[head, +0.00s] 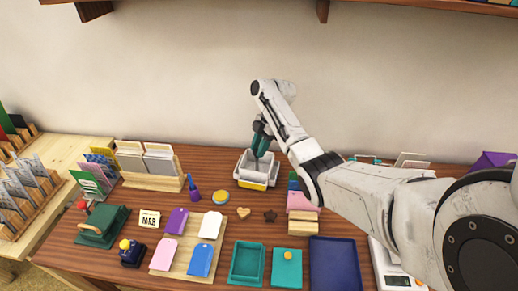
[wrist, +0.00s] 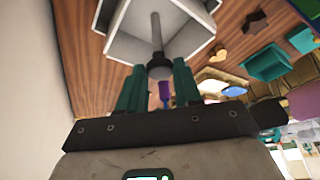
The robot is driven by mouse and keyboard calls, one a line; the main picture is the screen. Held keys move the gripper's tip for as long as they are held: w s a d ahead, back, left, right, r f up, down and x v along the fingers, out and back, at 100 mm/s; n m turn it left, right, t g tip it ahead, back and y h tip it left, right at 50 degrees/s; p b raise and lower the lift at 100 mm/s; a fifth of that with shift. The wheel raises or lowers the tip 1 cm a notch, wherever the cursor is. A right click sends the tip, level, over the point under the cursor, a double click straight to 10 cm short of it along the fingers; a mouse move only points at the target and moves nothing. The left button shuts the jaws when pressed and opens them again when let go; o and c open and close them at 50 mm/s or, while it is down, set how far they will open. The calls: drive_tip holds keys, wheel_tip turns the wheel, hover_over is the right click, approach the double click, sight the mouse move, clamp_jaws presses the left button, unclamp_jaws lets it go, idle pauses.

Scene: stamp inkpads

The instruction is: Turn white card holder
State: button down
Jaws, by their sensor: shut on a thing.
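The white card holder (head: 243,178) stands towards the back middle of the table, with a yellow patch low on its front. In the wrist view, the white holder (wrist: 190,38) shows angled white walls and a thin grey centre post with a dark knob (wrist: 158,62) at its top. My gripper (head: 260,148) is above the holder, pointing down. In the wrist view, the green fingers of my gripper (wrist: 157,84) are closed around the knob at the post's end. The exact finger contact is partly hidden.
A wooden rack of cards (head: 150,182) and a purple stamp (head: 193,188) stand to the left. A round yellow-topped tin (head: 221,197) sits in front left. Pink and wooden blocks (head: 302,222) stand right, under my arm. A wall is close behind.

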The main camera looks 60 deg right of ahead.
drive_tip(key=shift+n+b, duration=0.5)
drive_tip(key=shift+n, duration=0.2)
drive_tip(key=shift+g, duration=0.3)
drive_tip(key=shift+w+d, duration=0.1)
drive_tip(key=c, duration=0.8)
unclamp_jaws()
drive_tip(key=p+v, duration=0.2)
drive_tip(key=v, duration=0.9)
drive_tip(key=shift+f, duration=0.1)
